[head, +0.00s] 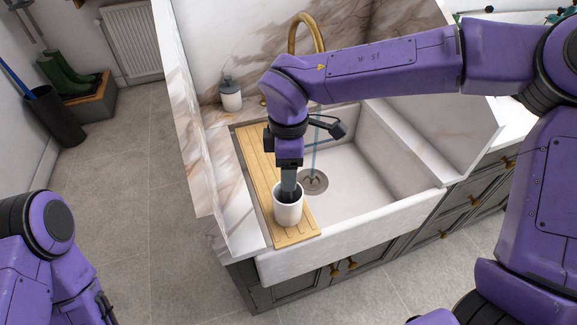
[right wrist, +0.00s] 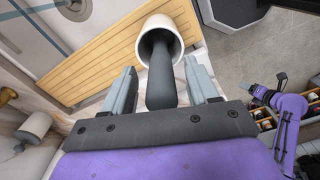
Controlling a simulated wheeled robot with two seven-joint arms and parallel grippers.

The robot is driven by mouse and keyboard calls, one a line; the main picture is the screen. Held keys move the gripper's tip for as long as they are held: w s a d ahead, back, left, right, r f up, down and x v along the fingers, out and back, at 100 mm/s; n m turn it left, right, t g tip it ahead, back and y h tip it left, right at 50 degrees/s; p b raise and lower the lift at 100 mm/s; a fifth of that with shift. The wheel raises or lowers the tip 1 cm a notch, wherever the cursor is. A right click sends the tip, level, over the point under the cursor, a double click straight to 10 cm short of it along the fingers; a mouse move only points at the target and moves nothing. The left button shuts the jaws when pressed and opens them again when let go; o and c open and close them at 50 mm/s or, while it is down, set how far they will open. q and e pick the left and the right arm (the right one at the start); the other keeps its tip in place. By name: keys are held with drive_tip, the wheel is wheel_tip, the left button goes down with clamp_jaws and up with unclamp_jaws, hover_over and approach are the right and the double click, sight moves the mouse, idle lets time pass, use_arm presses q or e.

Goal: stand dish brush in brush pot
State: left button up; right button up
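The white brush pot (head: 288,211) stands upright on the wooden board at the left side of the sink. In the right wrist view, the pot (right wrist: 153,30) has the dark grey dish brush handle (right wrist: 161,85) coming out of its mouth. The brush's head is hidden inside. My right gripper (head: 287,192) points down at the pot's mouth. Its two fingers (right wrist: 161,85) stand on either side of the handle, with a visible gap on both sides, so it is open. My left arm shows at the lower left of the head view; its gripper is not visible.
The slatted wooden board (head: 258,175) lies along the left of the white sink (head: 345,165), which has a drain (head: 313,181) and brass tap (head: 305,30). A soap dispenser (head: 230,95) stands behind the board. Green boots (head: 62,75) and a dark bin (head: 52,115) are far left.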

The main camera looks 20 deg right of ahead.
wheel_tip(320, 180, up, 11)
drive_tip(key=shift+f+b, duration=0.2)
drive_tip(key=shift+b, duration=0.3)
idle(0.5)
